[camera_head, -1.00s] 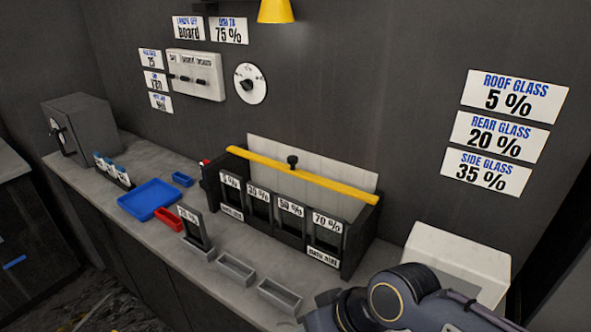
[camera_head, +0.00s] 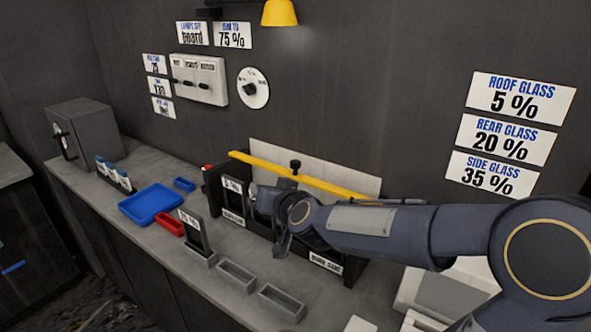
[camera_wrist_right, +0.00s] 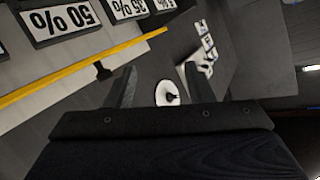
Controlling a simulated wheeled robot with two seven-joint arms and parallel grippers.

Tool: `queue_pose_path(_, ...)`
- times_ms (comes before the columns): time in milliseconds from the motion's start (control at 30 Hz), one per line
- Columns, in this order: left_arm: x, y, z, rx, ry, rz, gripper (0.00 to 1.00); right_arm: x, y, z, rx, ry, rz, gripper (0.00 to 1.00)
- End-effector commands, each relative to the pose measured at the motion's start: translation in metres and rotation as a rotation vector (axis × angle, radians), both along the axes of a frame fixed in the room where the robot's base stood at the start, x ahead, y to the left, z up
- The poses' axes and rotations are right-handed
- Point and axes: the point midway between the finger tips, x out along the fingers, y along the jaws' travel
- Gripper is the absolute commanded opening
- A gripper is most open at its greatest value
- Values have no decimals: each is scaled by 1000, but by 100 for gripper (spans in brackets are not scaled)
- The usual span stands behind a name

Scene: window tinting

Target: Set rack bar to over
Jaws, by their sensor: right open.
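The rack bar (camera_head: 262,166) is a long yellow bar with a black knob (camera_head: 295,165). It runs along the top of the dark slotted rack (camera_head: 213,195), in front of a pale upright board. The bar and knob also show at the left in the right wrist view (camera_wrist_right: 60,83). My right gripper (camera_head: 268,200) is in front of the rack, below the knob, and hides its middle slots. In the right wrist view its fingers (camera_wrist_right: 158,85) are apart with nothing between them, and the knob is beside the left finger. My left gripper is not in view.
A labelled holder (camera_head: 192,235) and grey trays (camera_head: 237,277) stand on the counter before the rack. A blue tray (camera_head: 152,203) and red tray (camera_head: 170,224) lie to the left. A dial (camera_head: 252,88) and switch panel (camera_head: 199,80) are on the wall.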

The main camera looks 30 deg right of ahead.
Motion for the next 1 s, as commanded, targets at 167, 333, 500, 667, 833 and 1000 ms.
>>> queue_pose_path(167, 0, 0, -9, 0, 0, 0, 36, 53, -51, -20, -236, -64, -360, 48)
queue_pose_path(333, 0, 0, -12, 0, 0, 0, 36, 59, -74, -29, -422, -66, -594, 48)
queue_pose_path(500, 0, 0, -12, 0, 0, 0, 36, 59, -83, -29, -488, -63, -679, 48)
queue_pose_path(667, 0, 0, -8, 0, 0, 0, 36, 71, -99, -28, -490, -62, -684, 48)
queue_pose_path(833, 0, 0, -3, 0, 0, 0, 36, 89, -121, -28, -489, -63, -682, 48)
queue_pose_path(1000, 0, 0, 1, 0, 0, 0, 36, 103, -135, -28, -488, -64, -680, 48)
